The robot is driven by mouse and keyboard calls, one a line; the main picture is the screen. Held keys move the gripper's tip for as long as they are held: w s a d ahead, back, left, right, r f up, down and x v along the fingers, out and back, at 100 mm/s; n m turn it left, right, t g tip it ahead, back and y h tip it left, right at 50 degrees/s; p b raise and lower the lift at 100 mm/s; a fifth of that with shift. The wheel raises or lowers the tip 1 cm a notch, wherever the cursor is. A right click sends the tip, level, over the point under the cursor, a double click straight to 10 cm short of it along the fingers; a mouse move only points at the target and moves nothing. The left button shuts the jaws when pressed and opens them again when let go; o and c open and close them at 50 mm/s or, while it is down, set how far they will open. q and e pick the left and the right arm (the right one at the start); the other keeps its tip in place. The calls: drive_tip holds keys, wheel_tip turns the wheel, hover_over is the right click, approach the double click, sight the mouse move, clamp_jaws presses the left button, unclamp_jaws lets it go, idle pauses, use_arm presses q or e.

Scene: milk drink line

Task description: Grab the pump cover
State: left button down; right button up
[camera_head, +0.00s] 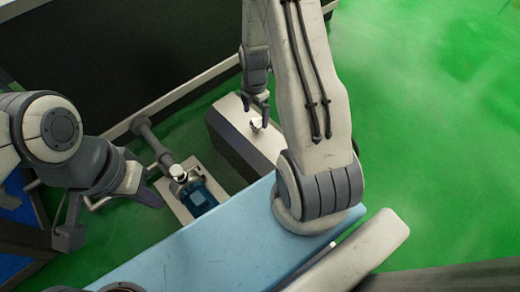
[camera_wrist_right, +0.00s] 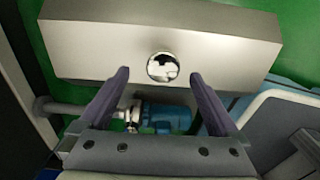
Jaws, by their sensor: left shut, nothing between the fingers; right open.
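A small shiny round metal piece, seemingly the pump cover (camera_head: 257,125), lies on top of a grey box (camera_head: 232,112). In the right wrist view the cover (camera_wrist_right: 162,67) shows as a mirror-like disc on the box (camera_wrist_right: 100,50). My right gripper (camera_head: 256,104) is open and empty above the box; its fingers (camera_wrist_right: 160,78) appear on either side of the cover in the wrist view, apart from it. A blue pump (camera_head: 197,194) stands on a pale base beside the box. My left gripper (camera_head: 70,235) is shut and empty at the left.
A grey pipe (camera_head: 152,142) runs to the pump, which also shows below the box in the wrist view (camera_wrist_right: 165,117). A light blue surface (camera_head: 215,248) lies in front. A dark wall panel (camera_head: 110,60) stands behind. Green floor is open on the right.

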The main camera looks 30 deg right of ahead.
sight(256, 123)
drive_tip(key=f+b, duration=0.3)
drive_tip(key=f, duration=0.2)
drive_tip(key=shift+s+b, duration=0.2)
drive_tip(key=shift+b, duration=0.15)
drive_tip(key=shift+r, duration=0.1)
clamp_jaws()
